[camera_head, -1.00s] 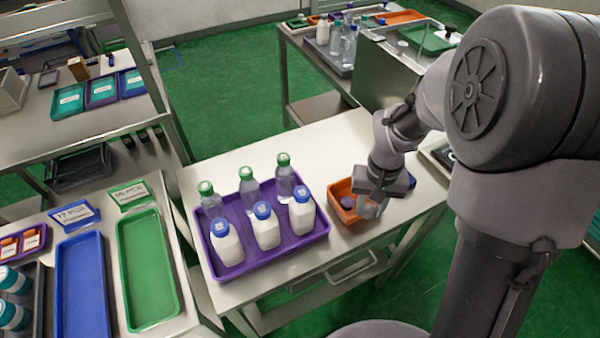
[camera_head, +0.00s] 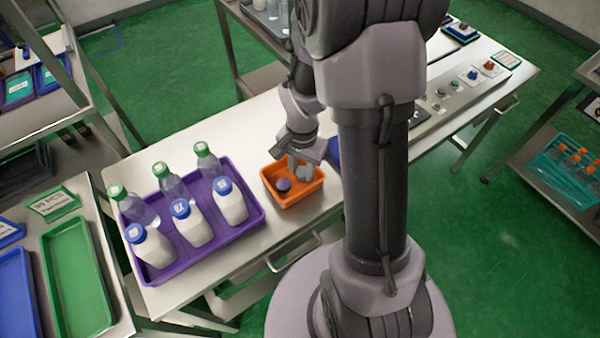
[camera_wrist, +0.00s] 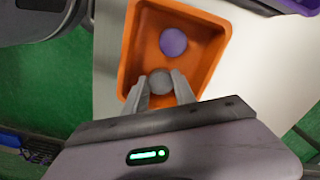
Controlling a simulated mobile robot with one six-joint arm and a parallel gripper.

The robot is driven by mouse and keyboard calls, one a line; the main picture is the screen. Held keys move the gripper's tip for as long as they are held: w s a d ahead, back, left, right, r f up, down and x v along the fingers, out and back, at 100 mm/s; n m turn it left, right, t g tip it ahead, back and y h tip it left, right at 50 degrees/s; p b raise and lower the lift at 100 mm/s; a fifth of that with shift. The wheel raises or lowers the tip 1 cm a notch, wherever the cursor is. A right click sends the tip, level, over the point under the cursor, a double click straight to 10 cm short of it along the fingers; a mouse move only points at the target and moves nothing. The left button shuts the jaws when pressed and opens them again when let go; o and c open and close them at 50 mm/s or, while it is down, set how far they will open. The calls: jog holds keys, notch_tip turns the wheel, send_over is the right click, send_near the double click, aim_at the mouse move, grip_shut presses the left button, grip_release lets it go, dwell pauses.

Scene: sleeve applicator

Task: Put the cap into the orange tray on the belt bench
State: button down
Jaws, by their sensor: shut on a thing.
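The orange tray (camera_head: 268,187) stands on the belt bench (camera_head: 240,130); its wall also shows in the wrist view (camera_wrist: 128,50). A purple round cap (camera_head: 283,185) lies in the tray, clear of my fingers, and also shows in the wrist view (camera_wrist: 173,41). My gripper (camera_head: 300,166) is over the right part of the tray, pointing down. In the wrist view my gripper (camera_wrist: 160,80) is shut on a grey round cap (camera_wrist: 160,83). The cap is within the tray's outline; I cannot tell whether it touches the tray floor.
A purple tray (camera_head: 250,205) with several white and clear bottles stands left of the orange tray. A green tray (camera_head: 75,280) lies on the side bench at the left. A grey panel with small knobs (camera_head: 465,92) is at the right. Green floor lies in front.

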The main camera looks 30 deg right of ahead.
jog(key=shift+f, duration=0.3)
jog(key=shift+f, duration=0.15)
jog(key=c, duration=1)
grip_release()
jog(key=shift+c, duration=0.2)
